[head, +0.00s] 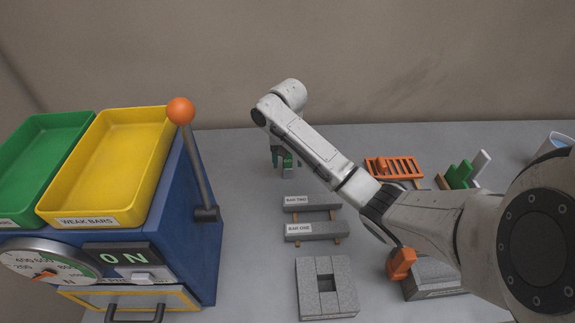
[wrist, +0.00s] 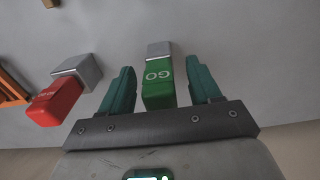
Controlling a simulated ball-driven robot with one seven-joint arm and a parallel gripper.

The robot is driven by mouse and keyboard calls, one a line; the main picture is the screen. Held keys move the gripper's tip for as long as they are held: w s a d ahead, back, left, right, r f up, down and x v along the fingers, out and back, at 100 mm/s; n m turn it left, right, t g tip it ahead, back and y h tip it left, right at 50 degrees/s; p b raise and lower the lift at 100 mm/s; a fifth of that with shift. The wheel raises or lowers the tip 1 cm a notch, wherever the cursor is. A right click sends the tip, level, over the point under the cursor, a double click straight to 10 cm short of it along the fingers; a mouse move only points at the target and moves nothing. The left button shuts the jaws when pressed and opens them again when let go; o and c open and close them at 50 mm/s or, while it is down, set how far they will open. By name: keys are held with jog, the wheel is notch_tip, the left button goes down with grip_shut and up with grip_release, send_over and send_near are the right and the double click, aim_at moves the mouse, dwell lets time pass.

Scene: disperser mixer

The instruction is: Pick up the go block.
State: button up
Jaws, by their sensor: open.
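The go block is a green block marked GO (wrist: 158,82) with a grey end piece. In the wrist view it lies between the two teal fingers of my gripper (wrist: 158,85), with a gap visible on each side. My gripper is open around it. In the head view the gripper (head: 284,160) is low over the table behind the two bars, and my arm hides part of it.
A red block with a grey end (wrist: 55,100) lies left of the gripper in the wrist view. Bar two (head: 312,203) and bar one (head: 316,231) lie in front of the gripper. A blue machine (head: 190,240) with an orange-knobbed lever (head: 193,150) stands left. An orange rack (head: 394,168) stands right.

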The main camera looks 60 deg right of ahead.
jog(key=shift+c, duration=0.4)
grip_shut()
jog(key=shift+r, duration=0.1)
